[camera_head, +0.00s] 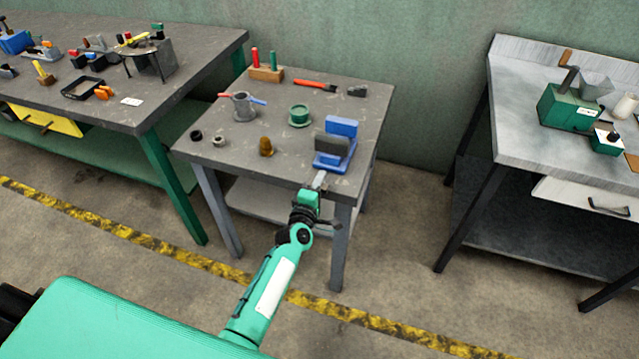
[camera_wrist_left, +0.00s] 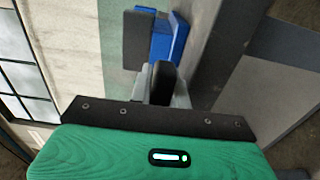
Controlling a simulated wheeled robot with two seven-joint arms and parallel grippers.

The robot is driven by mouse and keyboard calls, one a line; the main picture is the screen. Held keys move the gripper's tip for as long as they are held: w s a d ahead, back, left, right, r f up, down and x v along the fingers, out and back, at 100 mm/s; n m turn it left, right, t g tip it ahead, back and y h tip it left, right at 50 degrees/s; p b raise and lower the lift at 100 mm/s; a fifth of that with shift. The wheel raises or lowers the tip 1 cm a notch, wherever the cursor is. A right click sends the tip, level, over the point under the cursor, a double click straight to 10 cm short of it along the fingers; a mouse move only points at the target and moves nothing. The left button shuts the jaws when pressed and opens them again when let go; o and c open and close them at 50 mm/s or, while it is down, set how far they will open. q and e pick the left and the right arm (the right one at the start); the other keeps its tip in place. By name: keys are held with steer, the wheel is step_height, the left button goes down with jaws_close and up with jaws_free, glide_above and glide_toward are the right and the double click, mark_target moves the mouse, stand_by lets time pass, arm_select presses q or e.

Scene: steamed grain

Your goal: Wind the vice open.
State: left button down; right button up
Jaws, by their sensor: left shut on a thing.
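The vice (camera_head: 342,128) stands at the front right of the small middle table. It is blue with a dark grey jaw plate (camera_head: 331,147). Its blue body (camera_wrist_left: 166,36) and grey plate (camera_wrist_left: 138,40) also show in the left wrist view. My left gripper (camera_head: 319,181) reaches the vice's near side at the table's front edge. In the left wrist view its fingers (camera_wrist_left: 161,88) are shut on a dark rounded handle (camera_wrist_left: 161,72) in front of the vice. The handle's far part is hidden, and the gap between the jaws is unclear. My right gripper is not in view.
The small table (camera_head: 215,160) also bears a brown cone-like piece (camera_head: 266,147), a green round piece (camera_head: 299,116), a grey pot (camera_head: 243,106) and a wooden block with handles (camera_head: 266,74). A workbench (camera_head: 205,60) stands left, another table (camera_head: 490,140) right. Open floor lies in front.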

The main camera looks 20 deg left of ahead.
arm_select(q)
steer(key=shift+f, duration=0.1)
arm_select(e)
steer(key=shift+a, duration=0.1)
arm_select(q)
steer(key=c, duration=1.6)
jaws_free()
steer(key=shift+s, duration=0.1)
